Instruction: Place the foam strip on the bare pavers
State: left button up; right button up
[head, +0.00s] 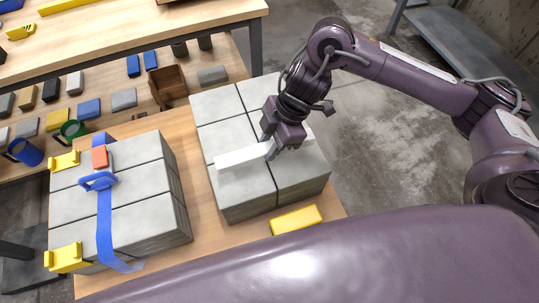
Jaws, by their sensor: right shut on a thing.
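The strip lies level across the bare pavers (242,188), the block of grey pavers at the right of the table. I cannot tell whether the strip touches their top or is slightly above it. My left gripper is not in view.
A second paver stack (141,222) stands at the left with a blue strap (105,222), yellow corner pieces (66,258) and an orange block (100,157). A yellow block (297,220) lies in front of the bare pavers. A shelf behind holds small blocks and a brown bin (168,84).

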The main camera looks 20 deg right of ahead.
notch_tip(320, 180, down, 5)
jog(key=shift+r+b, duration=0.15)
jog(key=shift+b, duration=0.15)
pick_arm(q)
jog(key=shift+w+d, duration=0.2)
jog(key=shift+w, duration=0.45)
pick_arm(e)
jog(key=shift+f, duration=0.2)
jog(key=o, duration=1)
jog(key=shift+c, duration=0.2)
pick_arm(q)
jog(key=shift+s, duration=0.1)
